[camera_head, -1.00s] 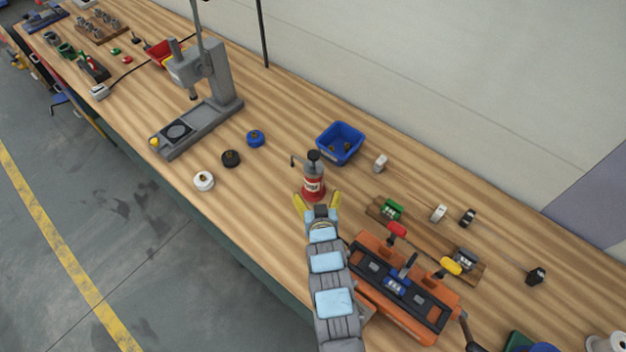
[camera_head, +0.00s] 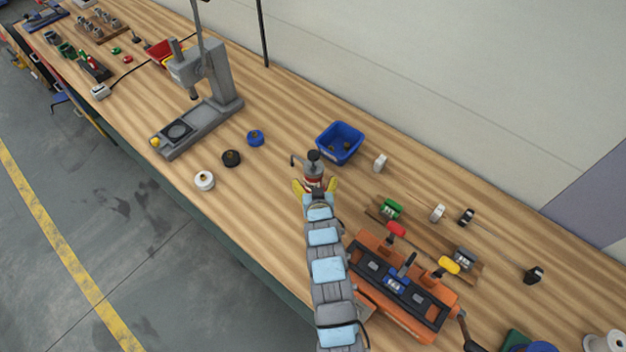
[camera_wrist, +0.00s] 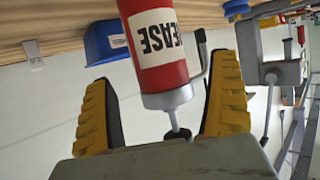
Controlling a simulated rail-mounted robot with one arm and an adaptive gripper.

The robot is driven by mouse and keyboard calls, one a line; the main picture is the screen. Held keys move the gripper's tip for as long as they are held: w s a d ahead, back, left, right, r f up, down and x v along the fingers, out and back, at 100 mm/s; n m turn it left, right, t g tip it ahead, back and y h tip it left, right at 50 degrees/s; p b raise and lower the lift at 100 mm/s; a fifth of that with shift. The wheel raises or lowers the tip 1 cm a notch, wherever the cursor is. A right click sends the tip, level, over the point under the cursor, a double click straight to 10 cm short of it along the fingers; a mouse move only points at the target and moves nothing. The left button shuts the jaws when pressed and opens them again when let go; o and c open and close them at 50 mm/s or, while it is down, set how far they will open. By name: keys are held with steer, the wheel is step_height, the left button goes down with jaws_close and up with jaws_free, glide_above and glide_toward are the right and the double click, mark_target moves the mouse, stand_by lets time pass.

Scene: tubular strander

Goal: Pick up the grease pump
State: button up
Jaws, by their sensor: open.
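The grease pump (camera_head: 313,166) stands upright on the wooden bench in the head view, with a grey top, a black knob and a side spout. In the wrist view its red body (camera_wrist: 160,50) has a white label with dark lettering and appears upside down. My gripper (camera_head: 315,187) is open, with yellow fingers at the near side of the pump. In the wrist view the left and right fingers of my gripper (camera_wrist: 165,105) lie on either side of the pump's grey cap, with gaps visible. The pump's lower body is hidden behind my gripper in the head view.
A blue bin (camera_head: 340,143) stands just behind the pump. An orange and black fixture (camera_head: 400,290) sits close to the right of my arm. A grey press (camera_head: 205,95) stands to the left, with several round pieces in front. Bench between press and pump is mostly clear.

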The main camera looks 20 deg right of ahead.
steer(key=shift+p+x, duration=0.35)
steer(key=shift+x, duration=2)
steer(key=shift+s, duration=0.1)
steer(key=shift+f, duration=0.1)
steer(key=c, duration=1.1)
steer(key=shift+c, duration=1.2)
